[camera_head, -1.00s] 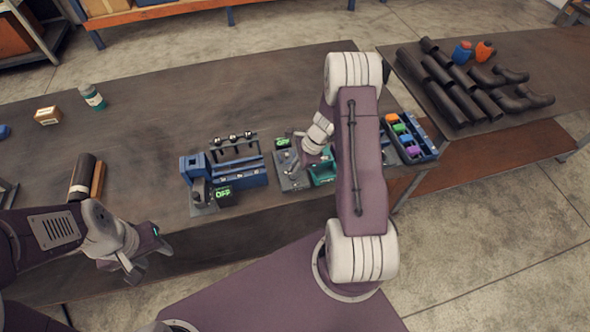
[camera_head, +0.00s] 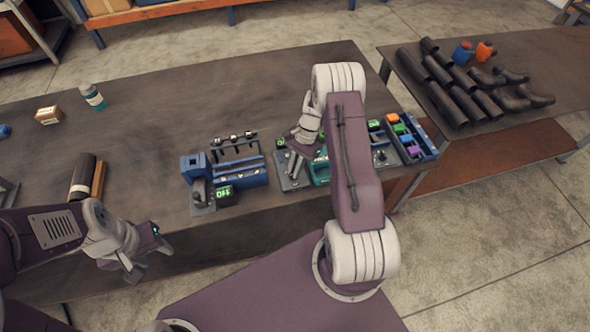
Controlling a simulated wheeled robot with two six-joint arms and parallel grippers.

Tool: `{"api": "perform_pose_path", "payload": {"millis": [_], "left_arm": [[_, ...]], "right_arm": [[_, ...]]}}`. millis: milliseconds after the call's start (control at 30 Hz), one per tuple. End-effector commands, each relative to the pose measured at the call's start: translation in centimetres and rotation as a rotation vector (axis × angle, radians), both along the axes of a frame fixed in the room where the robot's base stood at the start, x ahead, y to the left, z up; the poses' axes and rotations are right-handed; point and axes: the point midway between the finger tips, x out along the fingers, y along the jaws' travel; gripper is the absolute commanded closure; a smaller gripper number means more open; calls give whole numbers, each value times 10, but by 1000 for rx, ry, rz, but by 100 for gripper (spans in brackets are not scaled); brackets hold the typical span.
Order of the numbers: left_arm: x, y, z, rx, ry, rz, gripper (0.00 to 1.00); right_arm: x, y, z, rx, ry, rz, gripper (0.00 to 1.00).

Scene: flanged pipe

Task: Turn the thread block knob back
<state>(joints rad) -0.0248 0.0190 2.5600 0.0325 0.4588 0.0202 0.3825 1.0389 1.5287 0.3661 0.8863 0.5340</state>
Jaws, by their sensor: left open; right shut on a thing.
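The grey station with a small green display (camera_head: 281,143) stands near the front of the table, right of the blue station. I take it for the thread block, and its knob is hidden behind my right gripper (camera_head: 295,172). My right gripper reaches down over this station and is shut on what appears to be the knob. My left gripper (camera_head: 138,270) is open and empty, in front of the table's front edge at the left, far from the station.
A blue station (camera_head: 250,177) with an OFF display (camera_head: 223,192) stands left of the grey station. A blue bin (camera_head: 419,143) of coloured blocks is at the right. A dark pipe (camera_head: 82,177) lies at the left. The table's back middle is clear.

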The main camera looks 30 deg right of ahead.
Motion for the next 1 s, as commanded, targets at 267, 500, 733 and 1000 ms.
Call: {"api": "perform_pose_path", "payload": {"millis": [267, 500, 733, 1000], "left_arm": [[0, 0, -4, 0, 0, 0, 55], [0, 0, -5, 0, 0, 0, 55], [0, 0, -5, 0, 0, 0, 55], [0, 0, -5, 0, 0, 0, 55]], "right_arm": [[2, 0, 0, -1, -3, 128, 100], [2, 0, 1, 0, -2, 171, 100], [2, 0, 1, -1, -3, 178, 100], [2, 0, 1, -1, -2, 177, 67]]}}
